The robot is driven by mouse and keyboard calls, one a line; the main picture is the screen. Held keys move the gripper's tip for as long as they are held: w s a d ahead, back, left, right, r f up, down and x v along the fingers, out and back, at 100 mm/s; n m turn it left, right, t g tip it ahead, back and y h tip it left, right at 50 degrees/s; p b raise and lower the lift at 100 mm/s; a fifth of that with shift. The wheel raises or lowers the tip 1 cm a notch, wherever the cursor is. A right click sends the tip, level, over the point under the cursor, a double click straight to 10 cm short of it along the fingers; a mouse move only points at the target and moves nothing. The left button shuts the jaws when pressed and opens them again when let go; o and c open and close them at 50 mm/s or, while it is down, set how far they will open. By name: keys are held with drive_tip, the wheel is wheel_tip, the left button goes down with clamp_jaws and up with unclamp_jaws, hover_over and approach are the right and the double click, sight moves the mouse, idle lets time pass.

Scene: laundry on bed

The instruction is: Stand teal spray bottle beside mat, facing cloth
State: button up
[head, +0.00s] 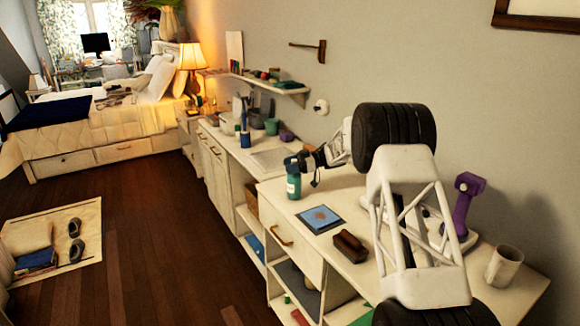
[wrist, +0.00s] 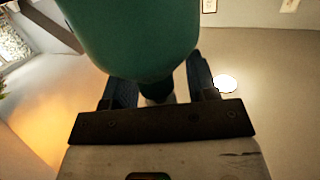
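The teal spray bottle (head: 293,183) is upright at the left edge of the counter in the head view, with a dark top and pale label. My gripper (head: 304,162) is at its upper part. In the wrist view the bottle's teal body (wrist: 130,35) fills the top middle, and its dark neck lies between my two fingers (wrist: 158,88), which appear closed on it. I cannot tell whether its base touches the counter. A blue square mat with a dark border (head: 312,224) lies in front of it, with a small brownish patch on it. I cannot clearly identify the cloth.
A brown block-like object (head: 350,246) lies right of the mat. A purple tool (head: 467,200) and white mug (head: 503,265) stand farther right. A sink (head: 268,157) and several containers are behind the bottle. Bare counter shows between bottle and mat.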

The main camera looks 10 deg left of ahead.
drive_tip(key=shift+d+r, duration=0.1)
drive_tip(key=shift+r, duration=0.1)
drive_tip(key=v, duration=1.2)
drive_tip(key=shift+w+f, duration=0.1)
idle(0.8)
